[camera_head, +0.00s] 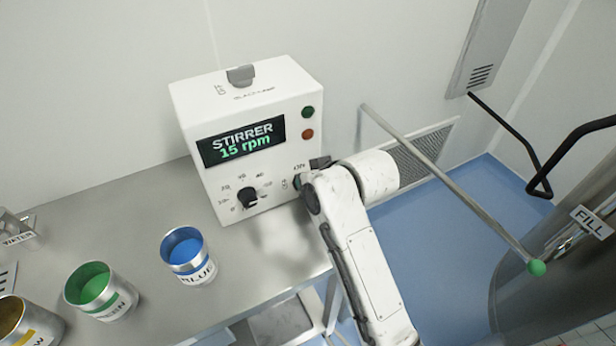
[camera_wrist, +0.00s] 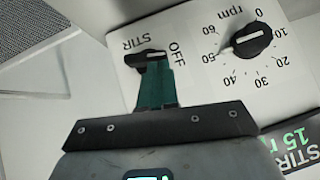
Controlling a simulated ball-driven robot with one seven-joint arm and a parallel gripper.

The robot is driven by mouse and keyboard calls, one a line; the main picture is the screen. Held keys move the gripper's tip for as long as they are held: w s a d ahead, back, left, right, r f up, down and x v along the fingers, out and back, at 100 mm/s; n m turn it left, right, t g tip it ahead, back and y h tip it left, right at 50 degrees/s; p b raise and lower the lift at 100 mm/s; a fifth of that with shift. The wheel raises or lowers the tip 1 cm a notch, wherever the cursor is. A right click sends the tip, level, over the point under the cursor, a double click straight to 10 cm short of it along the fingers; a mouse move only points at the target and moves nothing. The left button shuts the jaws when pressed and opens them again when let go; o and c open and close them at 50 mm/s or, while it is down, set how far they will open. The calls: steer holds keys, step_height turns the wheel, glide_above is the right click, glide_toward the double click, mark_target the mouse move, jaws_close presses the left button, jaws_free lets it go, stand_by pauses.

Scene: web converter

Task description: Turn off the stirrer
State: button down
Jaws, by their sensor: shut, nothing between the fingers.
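The stirrer control box (camera_head: 250,140) is white and stands on the steel bench. Its display (camera_head: 243,143) reads "STIRRER 15 rpm". In the wrist view, a black switch (camera_wrist: 148,60) sits between the labels STIR and OFF; its setting is hard to tell. My gripper (camera_wrist: 153,84) is shut and empty, its teal fingers reaching up to the switch; whether they touch it I cannot tell. The black rpm knob (camera_wrist: 252,40) is right of the switch there, and left of my arm in the head view (camera_head: 247,198). My arm hides the switch there.
Blue (camera_head: 186,258), green (camera_head: 100,292) and yellow (camera_head: 25,322) labelled cups stand on the bench (camera_head: 140,215), left of my arm. A green-tipped rod (camera_head: 450,190) slants across the right, near a steel vessel (camera_head: 560,270). A green and an orange button are on the box's face.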

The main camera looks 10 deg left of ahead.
steer(key=shift+r+p, duration=0.8)
steer(key=shift+p, duration=0.1)
steer(key=w+r+p+v, duration=0.1)
steer(key=w+r+v, duration=0.1)
steer(key=v, duration=1)
steer(key=shift+r+p, duration=0.25)
steer(key=shift+p, duration=0.05)
